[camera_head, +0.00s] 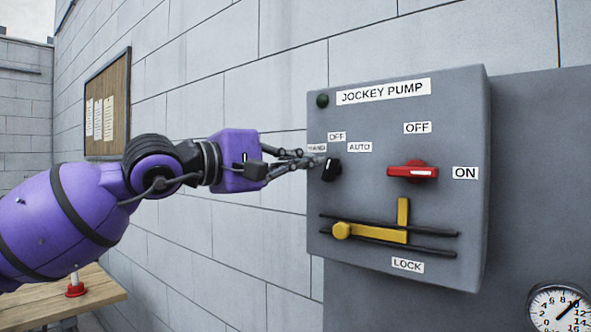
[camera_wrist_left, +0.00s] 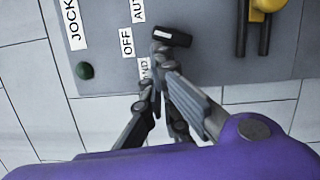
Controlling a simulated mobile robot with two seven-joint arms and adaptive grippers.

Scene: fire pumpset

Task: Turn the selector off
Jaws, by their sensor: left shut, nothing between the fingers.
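The selector (camera_head: 331,170) is a small black knob with a white mark on the grey JOCKEY PUMP box. Around it are the labels HAND at its left, OFF (camera_head: 337,136) above and AUTO (camera_head: 359,147) at its upper right. Its white mark points upward, roughly toward OFF. In the left wrist view the selector (camera_wrist_left: 175,38) lies just beyond my fingertips. My left gripper (camera_head: 316,160) is shut and empty, its tips at the selector's left side, partly covering the HAND label. I cannot tell whether they touch the knob. My right gripper is out of view.
A red switch (camera_head: 413,171) with OFF and ON labels is to the selector's right. A yellow lever (camera_head: 375,233) in black rails sits below, above the LOCK label. A green lamp (camera_head: 322,100) is at upper left. A wooden table (camera_head: 75,298) is at lower left.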

